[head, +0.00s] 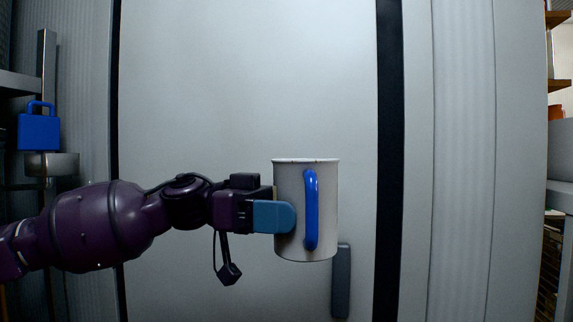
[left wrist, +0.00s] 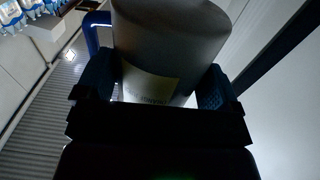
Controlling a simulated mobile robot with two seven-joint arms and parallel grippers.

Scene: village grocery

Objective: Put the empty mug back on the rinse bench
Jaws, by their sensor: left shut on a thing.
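A white mug (head: 289,185) with a blue handle stands upright in the air in the middle of the head view, its handle facing me. My left gripper (head: 285,217) comes in from the left and is shut on the mug's body. In the left wrist view the mug (left wrist: 165,40) sits between the two fingers of the gripper (left wrist: 155,90), with a pale label on its side and the blue handle at its left. The mug's inside is hidden from this height. No rinse bench can be made out. My right gripper is not in view.
A large pale door or panel (head: 240,90) with dark vertical edges and a dark grey handle (head: 341,280) fills the view behind the mug. A blue padlock-shaped object (head: 39,130) is at the left. Shelves (head: 560,86) stand at the far right.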

